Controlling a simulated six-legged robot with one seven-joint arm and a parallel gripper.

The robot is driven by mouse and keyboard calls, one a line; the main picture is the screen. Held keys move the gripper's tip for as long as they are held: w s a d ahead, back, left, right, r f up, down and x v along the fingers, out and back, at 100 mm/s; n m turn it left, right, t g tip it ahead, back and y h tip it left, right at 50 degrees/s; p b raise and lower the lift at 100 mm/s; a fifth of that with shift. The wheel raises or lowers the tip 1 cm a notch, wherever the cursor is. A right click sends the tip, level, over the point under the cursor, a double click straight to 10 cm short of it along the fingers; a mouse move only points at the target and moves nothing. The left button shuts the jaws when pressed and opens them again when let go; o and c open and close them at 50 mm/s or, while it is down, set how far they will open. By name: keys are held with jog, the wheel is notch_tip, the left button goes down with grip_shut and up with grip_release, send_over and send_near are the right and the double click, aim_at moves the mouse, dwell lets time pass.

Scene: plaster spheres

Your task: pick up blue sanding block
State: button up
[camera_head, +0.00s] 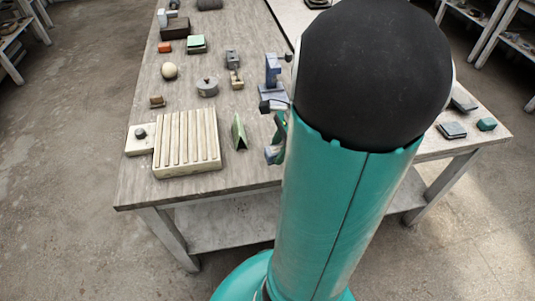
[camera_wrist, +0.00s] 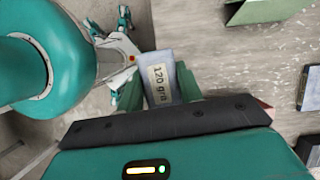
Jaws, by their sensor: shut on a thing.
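The blue sanding block (camera_wrist: 160,76) shows in the wrist view as a pale blue-grey block with a white label reading "120 gra". My gripper (camera_wrist: 159,92) is shut on it, with a green finger on each side. The block's near end is hidden by the gripper body. In the head view the block (camera_head: 272,154) is a small bluish piece beside my gripper (camera_head: 278,145), near the table's front edge. My arm hides much of the gripper there. I cannot tell whether the block touches the tabletop.
A plaster sphere (camera_head: 169,70) and a round grey piece (camera_head: 208,87) sit farther back.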

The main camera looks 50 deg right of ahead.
jog(key=s+d+r, duration=0.2)
jog(key=s+r, duration=0.2)
jog(key=s, duration=0.4)
jog(key=shift+s+d, duration=0.25)
jog(key=shift+s, duration=0.05)
jog(key=o, duration=0.3)
jog(key=c, duration=0.4)
